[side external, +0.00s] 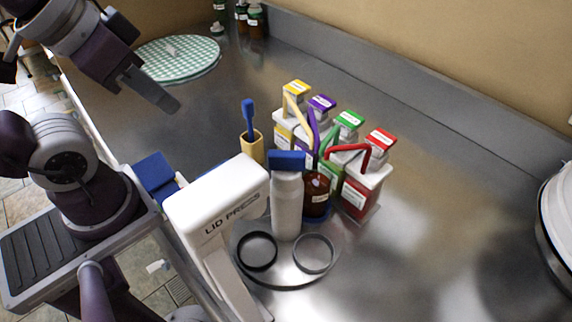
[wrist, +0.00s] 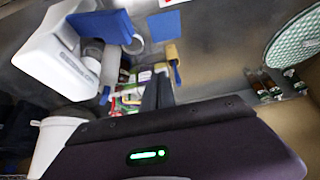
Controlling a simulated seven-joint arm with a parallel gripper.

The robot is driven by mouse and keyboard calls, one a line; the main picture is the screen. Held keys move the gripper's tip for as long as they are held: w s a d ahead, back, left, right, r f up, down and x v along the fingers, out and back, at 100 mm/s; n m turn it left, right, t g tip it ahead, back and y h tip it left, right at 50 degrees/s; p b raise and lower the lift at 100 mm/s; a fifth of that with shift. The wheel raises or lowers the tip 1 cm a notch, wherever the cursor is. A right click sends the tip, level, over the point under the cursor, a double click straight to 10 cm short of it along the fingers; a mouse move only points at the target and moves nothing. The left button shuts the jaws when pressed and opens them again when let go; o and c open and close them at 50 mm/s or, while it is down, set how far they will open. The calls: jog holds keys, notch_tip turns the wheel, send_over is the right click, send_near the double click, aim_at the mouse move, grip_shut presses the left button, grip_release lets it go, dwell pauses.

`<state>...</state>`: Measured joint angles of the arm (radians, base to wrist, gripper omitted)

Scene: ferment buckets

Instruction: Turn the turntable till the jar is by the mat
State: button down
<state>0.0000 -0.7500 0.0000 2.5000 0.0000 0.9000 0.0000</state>
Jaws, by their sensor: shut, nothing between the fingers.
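A grey round turntable (side external: 285,270) lies on the steel counter beside the white lid press, with two open rings on it. A brown jar (side external: 317,197) stands at its back, partly hidden by the press's white column. A flat blue square mat (side external: 155,175) lies left of the press, and also shows in the wrist view (wrist: 164,26). A green checkered round piece (side external: 178,58) lies at the far left. My gripper (side external: 172,104) is shut and empty, above the counter between the two, well apart from the turntable. Its fingers show in the wrist view (wrist: 158,80).
The lid press (side external: 215,195) stands in front of the turntable's left side. Several white containers with coloured lids and handles (side external: 368,185) crowd behind it. A yellow holder (side external: 252,147) with a blue brush stands nearby. Dark bottles (side external: 256,22) stand at the back. The counter's right is mostly clear.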

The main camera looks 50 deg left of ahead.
dwell(0.4)
jog(key=c, duration=1.8)
grip_release()
jog(key=shift+w+d+r, duration=0.1)
jog(key=shift+c, duration=0.2)
jog(key=o, duration=0.4)
jog(key=w+d+m, duration=0.1)
jog(key=w+d+r+m+g, duration=0.2)
jog(key=shift+w+d+r+h, duration=0.25)
jog(key=shift+w+d+h, duration=0.05)
jog(key=shift+w, duration=0.1)
jog(key=m+g, duration=0.4)
jog(key=m, duration=0.2)
send_over(287, 153)
jog(key=shift+a+f, duration=0.1)
jog(key=shift+f, duration=0.25)
notch_tip(287, 153, down, 6)
jog(key=shift+f, duration=0.55)
grip_shut()
